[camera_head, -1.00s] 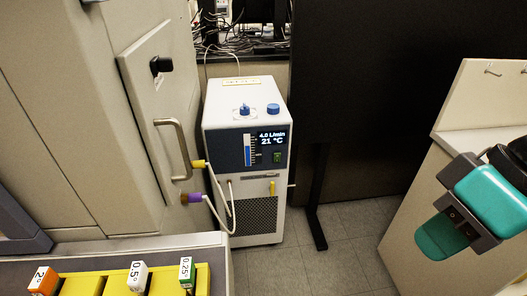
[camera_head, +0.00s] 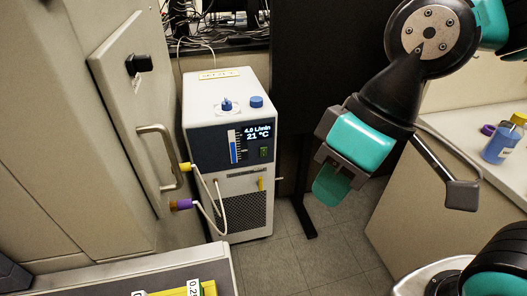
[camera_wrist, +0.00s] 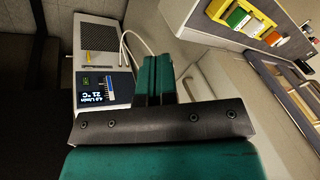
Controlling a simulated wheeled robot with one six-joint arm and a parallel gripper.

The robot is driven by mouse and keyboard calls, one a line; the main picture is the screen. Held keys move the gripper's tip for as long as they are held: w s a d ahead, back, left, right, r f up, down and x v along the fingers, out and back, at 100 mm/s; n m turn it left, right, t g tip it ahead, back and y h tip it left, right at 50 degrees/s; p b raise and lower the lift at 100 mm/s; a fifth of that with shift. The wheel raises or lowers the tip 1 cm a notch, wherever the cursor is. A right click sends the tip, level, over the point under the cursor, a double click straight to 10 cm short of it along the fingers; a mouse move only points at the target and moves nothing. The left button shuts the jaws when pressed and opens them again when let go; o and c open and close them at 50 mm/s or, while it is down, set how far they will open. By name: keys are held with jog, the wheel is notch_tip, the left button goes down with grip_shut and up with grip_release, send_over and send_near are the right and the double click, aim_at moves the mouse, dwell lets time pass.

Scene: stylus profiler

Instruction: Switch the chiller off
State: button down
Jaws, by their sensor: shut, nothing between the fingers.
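The chiller (camera_head: 229,110) is a white box with a dark front panel, standing on the floor at the middle left of the head view. Its display is lit and reads 4.0 L/min and 21 °C. A small green switch (camera_head: 264,152) sits below the display.
A beige cabinet with a handle (camera_head: 160,158) stands left of the chiller. Hoses with a yellow fitting (camera_head: 184,167) and a purple fitting (camera_head: 182,204) run to the chiller's front. A counter with a blue bottle (camera_head: 502,143) is at right. Floor before the chiller is open.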

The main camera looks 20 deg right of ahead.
jog(key=w+f+n+t+b, duration=0.1)
jog(key=w+f+n, duration=0.15)
jog(key=w, duration=0.55)
jog(key=w+d+f+n+t+y+b, duration=0.1)
jog(key=w+f, duration=0.3)
jog(key=w, duration=0.3)
jog(key=w+f+n+t+b, duration=0.15)
jog(key=w+f, duration=0.25)
jog(key=w, duration=0.4)
jog(key=w+d+f+n+t+b, duration=0.1)
jog(key=w+d+f+n, duration=0.1)
jog(key=w+d+f, duration=0.2)
jog(key=w+d+f+n+t+b, duration=0.1)
jog(key=w+d+f, duration=0.3)
jog(key=w+f, duration=0.6)
jog(key=shift+w+d+f+n, duration=0.2)
jog(key=shift+d+f+n, duration=0.05)
jog(key=shift+f+n, duration=0.55)
jog(key=shift+f+t, duration=0.1)
jog(key=shift+t, duration=0.15)
send_near(262, 157)
jog(key=shift+a+x, duration=0.25)
jog(key=shift+x, duration=1.95)
jog(key=shift+d, duration=0.1)
